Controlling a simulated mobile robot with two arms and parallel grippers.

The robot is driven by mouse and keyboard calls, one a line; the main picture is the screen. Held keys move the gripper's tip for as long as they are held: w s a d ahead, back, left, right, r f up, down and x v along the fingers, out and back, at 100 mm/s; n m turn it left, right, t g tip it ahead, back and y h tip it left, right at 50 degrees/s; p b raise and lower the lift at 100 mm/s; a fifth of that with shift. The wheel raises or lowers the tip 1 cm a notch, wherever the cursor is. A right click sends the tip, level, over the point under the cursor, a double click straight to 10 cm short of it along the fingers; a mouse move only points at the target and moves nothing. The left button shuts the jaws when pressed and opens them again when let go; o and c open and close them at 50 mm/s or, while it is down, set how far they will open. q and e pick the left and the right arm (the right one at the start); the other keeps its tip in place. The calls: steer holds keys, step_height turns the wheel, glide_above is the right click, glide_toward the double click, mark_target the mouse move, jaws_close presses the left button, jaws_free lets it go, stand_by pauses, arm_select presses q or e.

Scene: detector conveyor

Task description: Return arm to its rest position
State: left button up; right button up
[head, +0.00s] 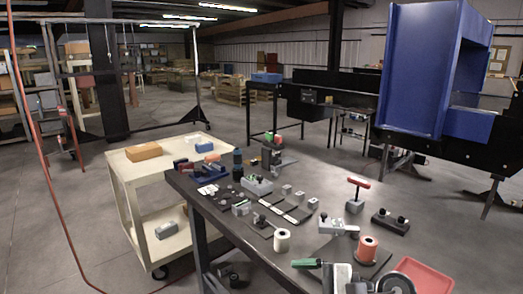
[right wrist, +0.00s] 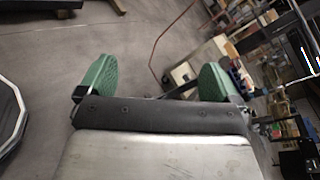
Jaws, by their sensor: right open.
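My right gripper (right wrist: 155,78) is open, with two green-padded fingers spread wide in the right wrist view. Nothing is between the fingers; bare grey floor shows beyond them. In the head view a green finger pad and grey metal body of my right gripper (head: 306,264) show at the bottom edge, in front of the near side of the dark workbench (head: 335,190). I cannot tell its height above the bench there. The rest of my right arm is mostly cut off by the frame. My left gripper and left arm are in neither view.
The bench holds many small parts, a white spool (head: 282,240), an orange spool (head: 367,248), a red-handled tool (head: 356,195) and a red tray (head: 428,280). A cream cart (head: 125,165) stands left of it. A blue machine (head: 415,70) stands behind right. Floor at left is open.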

steer(key=d+r+m+t+h, duration=0.25)
steer(key=m+t, duration=0.55)
steer(key=m, duration=0.6)
steer(key=d+r+m+t+h, duration=0.1)
steer(key=d+m+t+h, duration=0.2)
steer(key=m+t, duration=0.75)
steer(key=s+d+f+m+g+h, duration=0.2)
steer(key=d+f+m+g+h, duration=0.45)
steer(key=m, duration=1.05)
steer(key=s+f+m+g+h, duration=0.2)
steer(key=s+f+m+g, duration=0.5)
steer(key=s, duration=0.4)
steer(key=s+f+m+g+h, duration=0.1)
steer(key=s+f+m+g, duration=0.4)
steer(key=s+f+m, duration=0.4)
steer(key=s+f+n+g, duration=0.1)
steer(key=s+f+n, duration=0.15)
steer(key=f, duration=2.55)
steer(key=s+d+f, duration=0.1)
steer(key=s+f, duration=0.6)
steer(key=s, duration=0.1)
steer(key=s+d+f+g, duration=0.1)
steer(key=s+d+f, duration=0.1)
steer(key=s+f, duration=0.5)
steer(key=shift+s+d+f+m+g+h, duration=0.2)
steer(key=shift+s+d+m+g+h, duration=0.15)
steer(key=shift+s, duration=0.3)
steer(key=shift+a, duration=0.1)
